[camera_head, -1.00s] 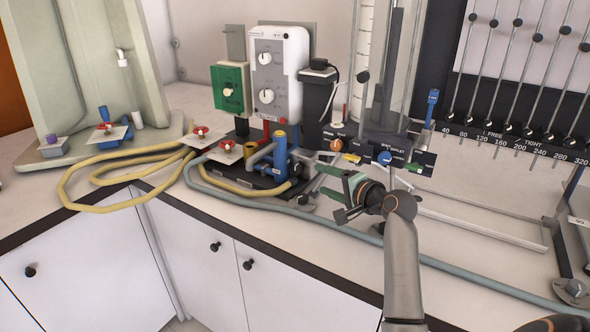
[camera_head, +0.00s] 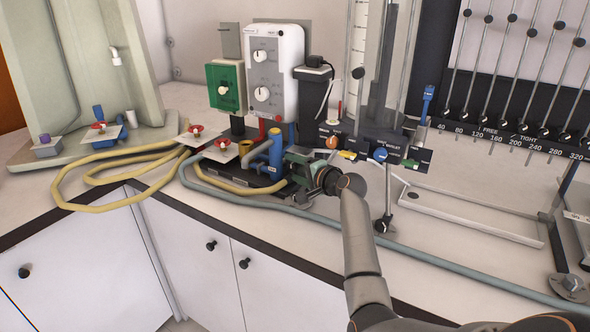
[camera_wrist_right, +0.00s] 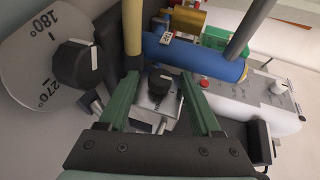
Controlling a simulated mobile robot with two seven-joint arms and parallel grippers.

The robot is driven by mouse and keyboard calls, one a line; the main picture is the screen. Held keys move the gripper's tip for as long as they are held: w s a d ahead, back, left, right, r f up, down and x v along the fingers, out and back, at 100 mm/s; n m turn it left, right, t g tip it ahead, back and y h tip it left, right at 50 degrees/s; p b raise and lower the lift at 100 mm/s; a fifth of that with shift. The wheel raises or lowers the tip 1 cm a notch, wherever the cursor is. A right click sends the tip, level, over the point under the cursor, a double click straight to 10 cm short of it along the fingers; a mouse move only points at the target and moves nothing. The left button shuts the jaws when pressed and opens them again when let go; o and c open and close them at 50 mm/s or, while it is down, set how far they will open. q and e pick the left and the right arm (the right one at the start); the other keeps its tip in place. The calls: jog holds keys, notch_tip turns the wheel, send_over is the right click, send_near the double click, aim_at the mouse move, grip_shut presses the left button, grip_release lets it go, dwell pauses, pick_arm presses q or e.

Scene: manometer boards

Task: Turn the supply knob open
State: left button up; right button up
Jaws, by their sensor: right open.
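My right gripper (camera_head: 297,168) is at the pump unit with the blue cylinder (camera_head: 277,150), on the bench. In the right wrist view, its two green fingers (camera_wrist_right: 158,104) are open. A small black knob (camera_wrist_right: 160,80) with a white mark, on a silver block (camera_wrist_right: 157,103), shows between the fingers; I cannot tell whether they touch it. A larger black knob (camera_wrist_right: 80,63) stands left of the fingers by a grey dial (camera_wrist_right: 40,50) marked 180° and 270°. No readable label tells which is the supply knob. My left gripper is not in view.
A yellow hose (camera_head: 66,190) and a grey hose (camera_head: 420,265) lie on the bench. A white box with two knobs (camera_head: 275,75) and a green box (camera_head: 226,88) stand behind. A black valve panel (camera_head: 415,158) and a metal frame (camera_head: 470,215) are on the right.

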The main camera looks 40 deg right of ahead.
grip_shut()
dwell(0.5)
